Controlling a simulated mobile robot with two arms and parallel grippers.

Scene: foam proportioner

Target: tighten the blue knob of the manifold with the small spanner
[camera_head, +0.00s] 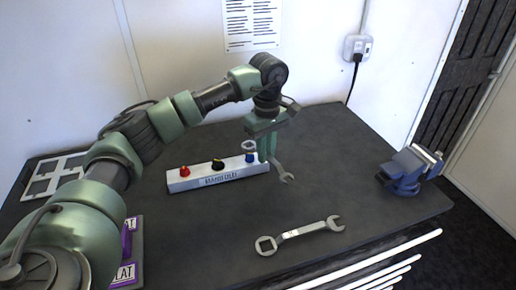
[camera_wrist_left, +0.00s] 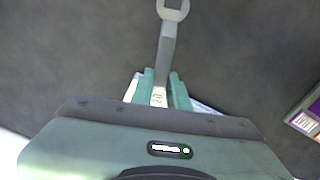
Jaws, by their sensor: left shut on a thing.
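The manifold (camera_head: 217,178) is a pale block with a red knob (camera_head: 185,171), a black knob (camera_head: 218,164) and a blue knob (camera_head: 250,158) on top. My left gripper (camera_head: 267,157) points down beside its right end, shut on the small spanner (camera_head: 282,172). The spanner's ring end shows at the blue knob's top; I cannot tell whether it is around the knob or just above it. The other end slants down to the right. In the left wrist view the spanner's shaft (camera_wrist_left: 167,50) runs up from between the fingers (camera_wrist_left: 160,92). My right gripper is not in view.
A larger spanner (camera_head: 300,235) lies at the front of the dark table (camera_head: 350,165). A blue vise (camera_head: 410,170) stands at the right edge. A grey compartment tray (camera_head: 40,186) and purple-labelled boxes (camera_head: 130,245) are on the left. The table right of the manifold is clear.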

